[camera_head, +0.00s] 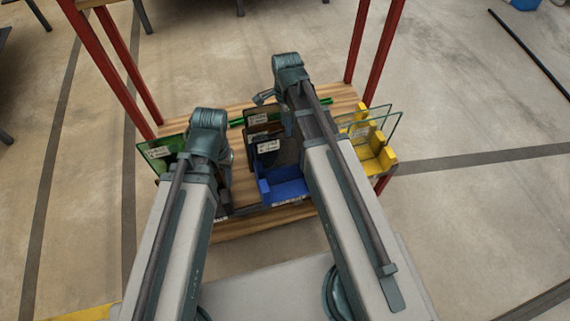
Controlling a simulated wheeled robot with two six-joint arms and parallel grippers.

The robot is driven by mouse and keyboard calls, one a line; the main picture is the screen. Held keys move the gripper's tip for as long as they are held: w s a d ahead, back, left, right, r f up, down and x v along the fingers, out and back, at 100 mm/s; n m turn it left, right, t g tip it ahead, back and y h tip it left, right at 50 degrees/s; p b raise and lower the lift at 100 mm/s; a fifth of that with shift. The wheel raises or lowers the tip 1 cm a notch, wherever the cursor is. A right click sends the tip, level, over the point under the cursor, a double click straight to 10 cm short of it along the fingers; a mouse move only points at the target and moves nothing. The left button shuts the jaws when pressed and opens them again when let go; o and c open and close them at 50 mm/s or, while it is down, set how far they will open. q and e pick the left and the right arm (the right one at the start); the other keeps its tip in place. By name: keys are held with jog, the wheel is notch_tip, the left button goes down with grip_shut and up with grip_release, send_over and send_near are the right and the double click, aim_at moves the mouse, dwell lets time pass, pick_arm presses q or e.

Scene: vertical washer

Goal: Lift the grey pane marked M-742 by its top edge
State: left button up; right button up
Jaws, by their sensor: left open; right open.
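A dark grey pane (286,153) with a white label stands upright in a blue rack (287,190) at the middle of the wooden shelf. The label's print is too small to read, and my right arm covers part of the pane's right side. My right gripper (263,98) is open, above and behind this pane in the picture, apart from its top edge as far as I can tell. My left gripper (228,162) is open and mostly hidden by its own wrist, left of the blue rack. I see nothing held in either gripper.
A brown pane (257,119) with a label stands behind the grey one. A green pane (158,151) stands at the left, partly behind my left arm. Clear panes (390,127) stand in a yellow rack (384,160) at the right. Red posts (369,50) frame the shelf.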

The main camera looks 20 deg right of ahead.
notch_tip(320, 180, down, 8)
jog(key=b, duration=0.7)
jog(key=shift+w+a, duration=0.15)
jog(key=shift+w, duration=0.05)
jog(key=shift+f, duration=0.1)
grip_shut()
dwell(1.1)
